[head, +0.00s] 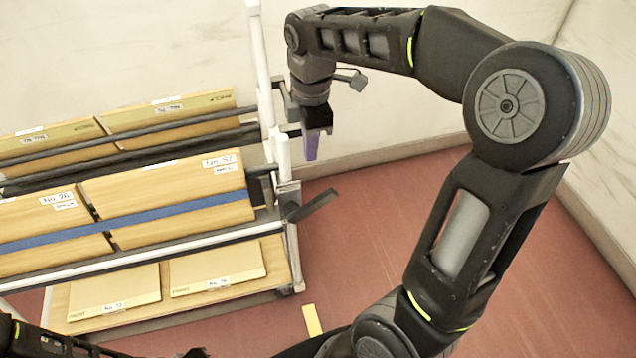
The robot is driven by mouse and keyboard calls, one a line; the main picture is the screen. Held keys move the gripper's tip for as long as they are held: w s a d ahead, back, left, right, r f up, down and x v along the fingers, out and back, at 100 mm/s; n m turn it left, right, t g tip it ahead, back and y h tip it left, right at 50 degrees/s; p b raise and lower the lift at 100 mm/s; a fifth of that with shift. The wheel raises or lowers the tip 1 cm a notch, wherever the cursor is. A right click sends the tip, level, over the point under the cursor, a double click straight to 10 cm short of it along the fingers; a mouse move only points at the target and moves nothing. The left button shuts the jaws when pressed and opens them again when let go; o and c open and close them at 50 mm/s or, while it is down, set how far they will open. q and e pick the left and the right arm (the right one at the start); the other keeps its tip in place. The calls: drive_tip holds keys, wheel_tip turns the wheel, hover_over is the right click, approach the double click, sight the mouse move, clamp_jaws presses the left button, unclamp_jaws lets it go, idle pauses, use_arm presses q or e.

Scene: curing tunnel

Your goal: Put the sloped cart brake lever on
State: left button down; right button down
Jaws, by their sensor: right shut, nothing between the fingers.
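The sloped cart (281,150) stands at the left with tilted shelves of wooden boards. A dark flat lever (313,205) sticks out to the right from its near right post, tilted with its outer end higher. I take it for the brake lever. My right gripper (311,146) points down beside the cart's right end, above the lever and apart from it in the picture. Its purple fingers are shut with nothing between them. Part of my left arm shows at the bottom left edge, but its gripper is not visible.
Labelled boards (165,200) fill the cart's tiers, with flatter ones (217,268) on the bottom shelf. A yellow strip (312,320) lies on the red floor (370,230). Pale walls (400,110) close off the back and right.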

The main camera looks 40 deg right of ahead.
hover_over(319, 198)
drive_tip(key=a, duration=0.2)
drive_tip(key=f, duration=0.9)
drive_tip(key=shift+w+f, duration=0.25)
drive_tip(key=shift+w, duration=0.05)
drive_tip(key=f, duration=0.1)
drive_tip(key=d+f, duration=0.1)
drive_tip(key=f, duration=0.1)
drive_tip(key=shift+s+d, duration=0.25)
drive_tip(key=shift+d, duration=0.1)
drive_tip(key=shift+s+d+f, duration=0.1)
drive_tip(key=shift+d+f, duration=0.15)
drive_tip(key=shift+f, duration=0.15)
